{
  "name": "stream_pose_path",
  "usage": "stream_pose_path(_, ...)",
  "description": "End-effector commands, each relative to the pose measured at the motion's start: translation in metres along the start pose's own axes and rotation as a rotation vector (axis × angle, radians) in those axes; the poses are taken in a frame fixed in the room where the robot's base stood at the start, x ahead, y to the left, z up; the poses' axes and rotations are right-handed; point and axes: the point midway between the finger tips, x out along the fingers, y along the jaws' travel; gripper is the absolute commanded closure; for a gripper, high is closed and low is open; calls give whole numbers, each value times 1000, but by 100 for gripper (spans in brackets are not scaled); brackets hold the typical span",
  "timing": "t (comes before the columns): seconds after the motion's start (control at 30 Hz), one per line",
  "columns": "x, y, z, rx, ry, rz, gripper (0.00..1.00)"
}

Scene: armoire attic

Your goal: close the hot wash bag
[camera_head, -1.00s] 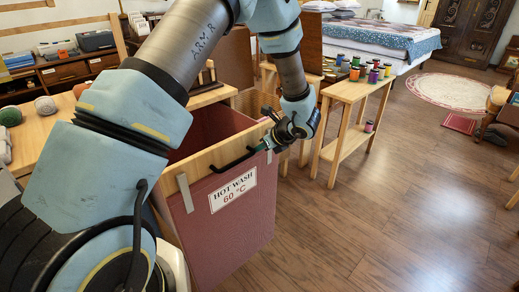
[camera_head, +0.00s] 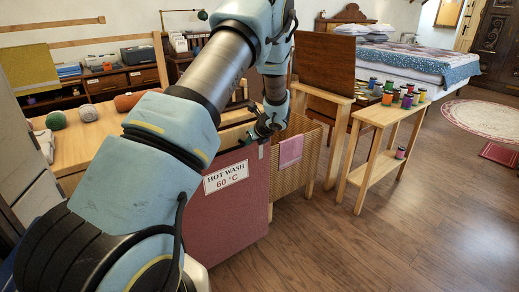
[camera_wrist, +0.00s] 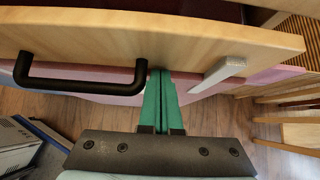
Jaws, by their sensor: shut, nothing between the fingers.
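The hot wash bag (camera_head: 235,215) is a dull red fabric bag with a white "HOT WASH 60 °C" label on its front. Its wooden front bar (camera_wrist: 120,35) carries a black handle (camera_wrist: 80,84) and a grey metal clip, seen in the wrist view. A strip of dark red interior shows behind the bar, so the bag stands at least slightly open. My gripper (camera_wrist: 160,75) has its green fingers together and empty, tips at the bar's outer edge, between handle and clip. In the head view my gripper (camera_head: 262,135) is at the bag's top edge; my arm hides much of the opening.
A wicker basket (camera_head: 290,175) with a pink cloth (camera_head: 291,151) stands right of the bag. Further right is a narrow wooden table (camera_head: 383,116) with thread spools. A bench with yarn balls (camera_head: 88,113) is at left. The wooden floor in front is clear.

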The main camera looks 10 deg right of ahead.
Motion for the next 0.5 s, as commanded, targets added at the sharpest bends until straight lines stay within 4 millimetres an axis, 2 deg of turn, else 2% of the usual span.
stream_pose_path(0.2,20,0,21,-1,0,1,100)
stream_pose_path(0.5,29,0,30,0,-2,0,100)
